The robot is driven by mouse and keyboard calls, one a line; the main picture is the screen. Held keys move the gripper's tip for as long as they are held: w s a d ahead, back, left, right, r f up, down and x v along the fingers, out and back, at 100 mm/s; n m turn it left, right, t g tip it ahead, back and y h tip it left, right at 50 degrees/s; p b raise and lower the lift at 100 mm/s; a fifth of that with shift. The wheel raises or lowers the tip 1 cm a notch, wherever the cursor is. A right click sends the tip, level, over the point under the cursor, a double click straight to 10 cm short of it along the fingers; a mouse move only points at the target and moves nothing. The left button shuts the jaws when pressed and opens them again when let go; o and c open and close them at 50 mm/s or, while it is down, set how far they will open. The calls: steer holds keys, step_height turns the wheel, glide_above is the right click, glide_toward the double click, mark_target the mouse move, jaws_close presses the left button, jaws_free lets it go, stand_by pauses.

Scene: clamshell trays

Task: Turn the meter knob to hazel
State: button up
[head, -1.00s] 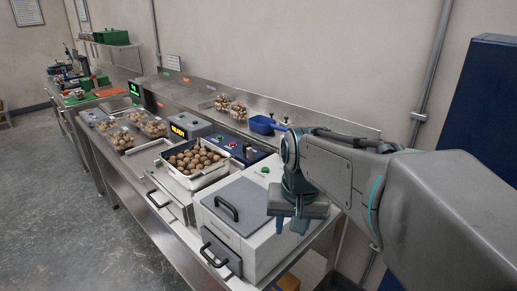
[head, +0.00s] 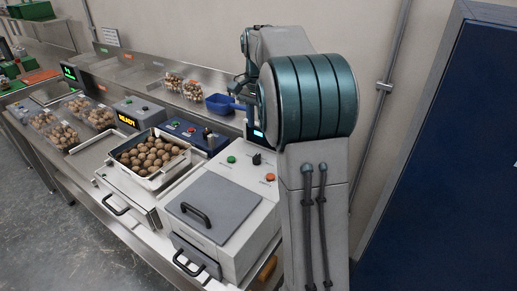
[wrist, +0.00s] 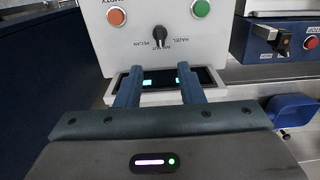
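The meter knob (wrist: 160,36) is a small dark knob on a pale panel in the wrist view, where the lettering appears upside down. "HAZEL" and "PECAN" labels sit beside it; I cannot tell surely which mark it points to. In the head view the knob (head: 257,158) is on top of the light grey box with the grey lid. My gripper (wrist: 159,74) is open and empty, its two blue fingers apart and pointing toward the panel. The knob appears beyond the fingertips, between their lines, not held. In the head view my arm largely hides the gripper.
A green button (wrist: 201,8) and an orange button (wrist: 116,17) flank the knob. A tray of nuts (head: 152,157) sits left of the box. A blue scoop (head: 221,103) and nut tubs lie behind. A dark blue panel (head: 440,160) stands at right.

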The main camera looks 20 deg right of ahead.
mark_target(258, 154)
step_height(258, 154, down, 10)
steer(key=shift+f, duration=0.2)
jaws_close()
